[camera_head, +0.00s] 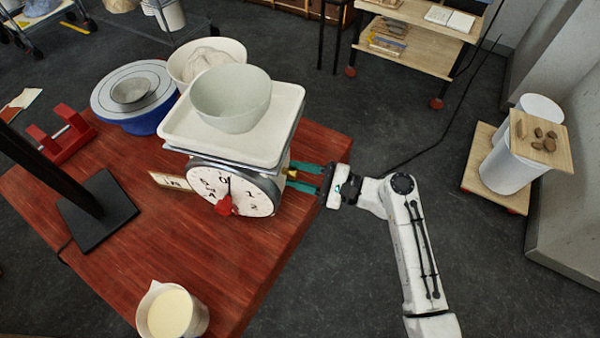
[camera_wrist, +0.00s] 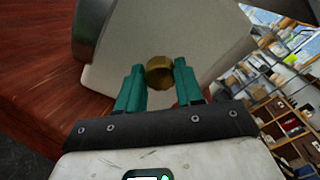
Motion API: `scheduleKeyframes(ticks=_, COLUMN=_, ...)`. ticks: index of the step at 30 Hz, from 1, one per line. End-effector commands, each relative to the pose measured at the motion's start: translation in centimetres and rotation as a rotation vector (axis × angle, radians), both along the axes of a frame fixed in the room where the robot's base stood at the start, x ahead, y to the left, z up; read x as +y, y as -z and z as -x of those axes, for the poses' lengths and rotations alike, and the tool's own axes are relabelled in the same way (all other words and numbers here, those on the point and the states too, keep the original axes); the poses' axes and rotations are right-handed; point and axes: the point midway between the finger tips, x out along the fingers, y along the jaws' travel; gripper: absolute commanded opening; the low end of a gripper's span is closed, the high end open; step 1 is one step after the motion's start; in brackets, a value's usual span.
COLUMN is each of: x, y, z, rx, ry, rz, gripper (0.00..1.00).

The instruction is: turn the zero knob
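The kitchen scale (camera_head: 232,190) stands on the red wooden table, its round dial with a red pointer facing the front. The zero knob (camera_wrist: 160,72) is a small brass cylinder on the side of the scale. It also shows in the head view (camera_head: 291,173), partly behind my fingers. My gripper (camera_head: 298,176) comes in from the right with its two teal fingers. A grey-green bowl (camera_head: 231,98) sits on the scale's white tray (camera_head: 180,125).
A cup of pale liquid (camera_head: 171,312) stands at the table's front edge. A blue round base with a small bowl (camera_head: 130,92), a white bowl (camera_head: 207,60), a red stand (camera_head: 62,138) and a black post base (camera_head: 98,212) occupy the left and back.

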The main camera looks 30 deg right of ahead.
Motion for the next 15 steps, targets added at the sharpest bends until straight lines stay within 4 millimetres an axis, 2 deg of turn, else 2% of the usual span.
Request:
scheduleKeyframes(ticks=1, x=0.00, y=0.01, z=0.02, rx=0.000, ry=0.000, rz=0.000, gripper=0.30)
scheduleKeyframes(ticks=9, x=0.01, y=0.04, z=0.04, rx=0.001, ry=-0.001, rz=0.000, gripper=0.05)
scheduleKeyframes(ticks=15, x=0.03, y=0.13, z=0.05, rx=-0.008, ry=-0.001, rz=0.009, gripper=0.05)
